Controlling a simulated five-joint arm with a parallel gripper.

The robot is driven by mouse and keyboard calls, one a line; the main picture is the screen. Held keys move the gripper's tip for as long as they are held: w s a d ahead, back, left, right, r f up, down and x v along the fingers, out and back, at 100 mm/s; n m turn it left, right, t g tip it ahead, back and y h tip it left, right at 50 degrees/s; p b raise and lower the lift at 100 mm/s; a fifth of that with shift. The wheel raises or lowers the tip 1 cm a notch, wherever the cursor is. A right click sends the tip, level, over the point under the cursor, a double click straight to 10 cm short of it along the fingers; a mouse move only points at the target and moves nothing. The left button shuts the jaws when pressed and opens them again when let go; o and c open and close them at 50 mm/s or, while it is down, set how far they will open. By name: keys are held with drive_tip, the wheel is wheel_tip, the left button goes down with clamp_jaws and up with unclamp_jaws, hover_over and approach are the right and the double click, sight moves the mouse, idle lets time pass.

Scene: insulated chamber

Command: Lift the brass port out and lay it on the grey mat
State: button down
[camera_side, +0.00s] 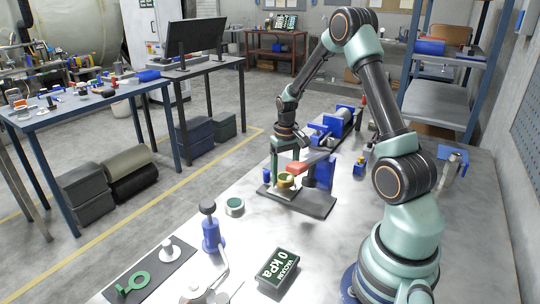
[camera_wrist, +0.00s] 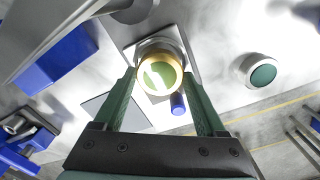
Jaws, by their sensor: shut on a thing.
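The brass port (camera_wrist: 160,76) is a round brass-rimmed piece with a pale green face, between my fingertips in the wrist view. In the side view the port (camera_side: 285,180) shows small at the fixture, above its dark base plate (camera_side: 312,204). My gripper (camera_wrist: 163,88) is shut on the port, with one dark green finger on each side; it comes down from above in the side view (camera_side: 288,168). I cannot tell whether the port is clear of its seat. A dark grey mat (camera_side: 162,273) lies at the front left of the bench with a green ring-shaped piece and a white knob on it.
A red clamp handle (camera_side: 298,168) and a blue post (camera_side: 322,171) stand close to my gripper.

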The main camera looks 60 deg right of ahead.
sight(285, 177)
drive_tip(key=shift+r, duration=1.6)
drive_tip(key=w+d+r+m, duration=0.4)
drive_tip(key=d+r+m, duration=0.5)
drive_tip(key=d+r, duration=0.45)
wheel_tip(285, 177, down, 20)
drive_tip(key=shift+w+r, duration=0.15)
drive_tip(key=shift+r, duration=0.05)
drive_tip(key=shift+f, duration=0.15)
unclamp_jaws()
